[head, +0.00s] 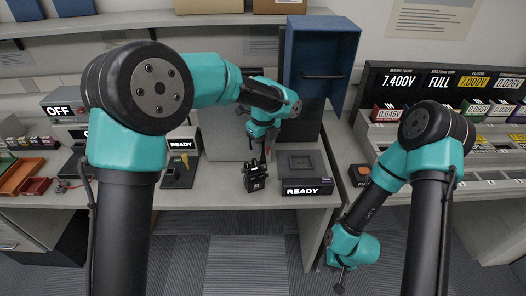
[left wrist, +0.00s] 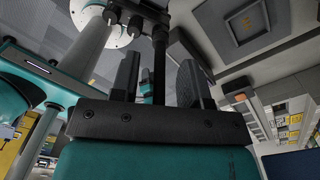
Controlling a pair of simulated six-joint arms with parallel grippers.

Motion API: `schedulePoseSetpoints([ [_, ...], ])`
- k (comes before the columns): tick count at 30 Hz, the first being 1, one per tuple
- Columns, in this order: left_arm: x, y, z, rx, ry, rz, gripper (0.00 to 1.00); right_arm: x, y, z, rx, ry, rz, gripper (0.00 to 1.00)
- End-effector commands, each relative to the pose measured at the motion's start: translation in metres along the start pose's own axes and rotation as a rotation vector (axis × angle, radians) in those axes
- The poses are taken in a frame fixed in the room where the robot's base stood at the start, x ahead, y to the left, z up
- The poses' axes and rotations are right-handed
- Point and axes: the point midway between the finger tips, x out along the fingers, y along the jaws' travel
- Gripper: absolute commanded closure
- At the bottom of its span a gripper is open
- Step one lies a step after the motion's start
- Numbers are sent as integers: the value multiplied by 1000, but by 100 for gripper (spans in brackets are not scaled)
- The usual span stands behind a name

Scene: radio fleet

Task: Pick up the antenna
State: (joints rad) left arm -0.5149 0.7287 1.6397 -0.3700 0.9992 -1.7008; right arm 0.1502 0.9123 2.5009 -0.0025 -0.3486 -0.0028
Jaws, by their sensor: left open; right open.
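A small black radio (head: 256,180) stands upright on the counter in the middle of the head view. A thin dark rod, which looks like the antenna (left wrist: 159,60), runs between my left gripper's fingers in the left wrist view; its far end meets a dark body at the top. My left gripper (head: 257,158) is open and points down right above the radio, its fingers on either side of the rod. I cannot tell whether they touch it. My right gripper (head: 341,284) is open and empty, low in front of the counter.
A black station marked READY (head: 306,190) stands right of the radio. Another dark stand (head: 180,172) with a yellow part is on the left. A tall blue bin (head: 318,60) rises behind. Red trays (head: 35,186) lie far left; a display panel (head: 440,82) is at right.

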Motion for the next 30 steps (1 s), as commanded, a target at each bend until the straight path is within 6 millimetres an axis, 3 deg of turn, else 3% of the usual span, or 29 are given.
schedulePoseSetpoints([
  [11, 0, 0, 0, 0, 0, 0, 58, 0, 0, 0, 0, 0, 0, 57],
  [24, 0, 0, 0, -1, 0, 0, 98, 0, 0, 0, 0, 0, 0, 57],
  [30, 0, 0, 0, -1, 0, 0, 100, 0, 0, 0, 0, 0, 0, 57],
])
